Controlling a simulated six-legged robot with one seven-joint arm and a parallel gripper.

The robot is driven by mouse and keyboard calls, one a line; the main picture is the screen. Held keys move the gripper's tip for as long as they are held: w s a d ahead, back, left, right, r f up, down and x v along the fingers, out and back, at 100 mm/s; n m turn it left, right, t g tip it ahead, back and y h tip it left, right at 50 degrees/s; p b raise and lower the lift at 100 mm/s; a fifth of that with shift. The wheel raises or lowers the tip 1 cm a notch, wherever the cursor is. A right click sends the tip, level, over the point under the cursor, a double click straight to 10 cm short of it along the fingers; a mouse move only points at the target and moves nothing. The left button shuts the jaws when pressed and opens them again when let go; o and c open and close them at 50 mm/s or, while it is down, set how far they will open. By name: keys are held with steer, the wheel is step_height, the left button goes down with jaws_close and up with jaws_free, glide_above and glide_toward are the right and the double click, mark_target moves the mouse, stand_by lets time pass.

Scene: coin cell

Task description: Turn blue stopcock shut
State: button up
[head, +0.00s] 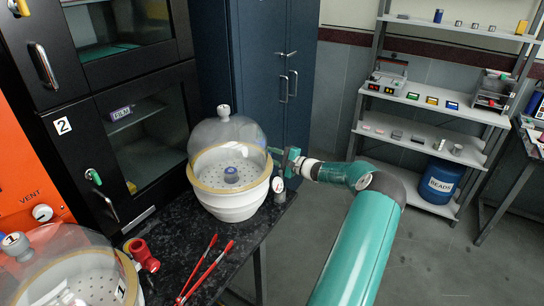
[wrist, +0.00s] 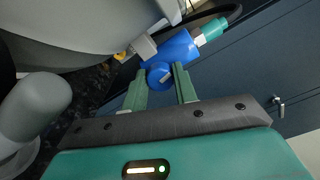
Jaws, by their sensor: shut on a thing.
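The blue stopcock (wrist: 180,47) shows in the wrist view at the side of a pale vessel, with a white fitting on one side and a teal hose end on the other. Its round blue knob (wrist: 159,76) has a pale mark and sits between the two green fingers of my gripper (wrist: 160,84), which is shut on it. In the head view my gripper (head: 279,158) is at the right side of the white desiccator (head: 232,205) with a clear dome. The stopcock itself cannot be made out there.
A small grey cylinder (head: 279,191) stands close below my gripper on the black speckled bench (head: 200,252). Red-handled tongs (head: 207,270) lie in front. A second desiccator (head: 70,275) and a red fitting (head: 143,255) are at left. Blue cabinets (head: 262,70) stand behind.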

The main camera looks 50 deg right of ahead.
steer(key=shift+n, duration=7.8)
steer(key=o, duration=1)
steer(key=shift+c, duration=0.2)
